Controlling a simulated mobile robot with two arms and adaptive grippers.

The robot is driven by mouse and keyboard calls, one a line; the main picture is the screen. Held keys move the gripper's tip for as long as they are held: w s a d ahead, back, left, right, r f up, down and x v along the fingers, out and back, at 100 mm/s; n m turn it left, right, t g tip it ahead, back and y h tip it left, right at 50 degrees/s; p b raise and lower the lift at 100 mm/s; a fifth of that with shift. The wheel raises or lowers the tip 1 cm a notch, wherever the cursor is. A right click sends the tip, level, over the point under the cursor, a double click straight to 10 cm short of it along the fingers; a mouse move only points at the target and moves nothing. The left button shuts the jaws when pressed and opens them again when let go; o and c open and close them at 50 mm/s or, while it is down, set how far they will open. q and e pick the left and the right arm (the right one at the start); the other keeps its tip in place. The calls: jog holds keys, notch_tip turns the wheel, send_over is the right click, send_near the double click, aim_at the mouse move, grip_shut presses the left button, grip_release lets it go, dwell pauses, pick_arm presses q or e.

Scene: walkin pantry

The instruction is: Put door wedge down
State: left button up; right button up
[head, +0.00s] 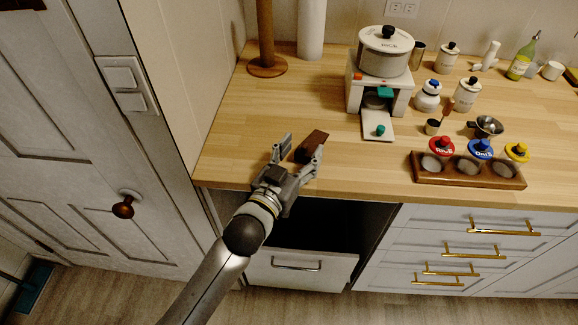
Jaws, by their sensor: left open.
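A dark brown door wedge (311,146) lies on the wooden counter (225,130) near its front left part. My left gripper (300,150) reaches in over the counter's front edge with its fingers spread. The wedge is between or just beyond the fingertips, near the right finger. I cannot tell whether a finger touches it. My right gripper is not in view.
A rice dispenser (380,75) stands behind and right of the wedge. A wooden rack (467,170) with colored lids sits at the front right. A drawer (300,268) below the counter stands open.

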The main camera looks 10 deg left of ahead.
pick_arm(q)
jog(key=b+v, duration=0.1)
jog(key=v, duration=1)
jog(key=shift+s+a, duration=0.2)
jog(key=shift+s, duration=0.15)
jog(key=shift+f, duration=0.15)
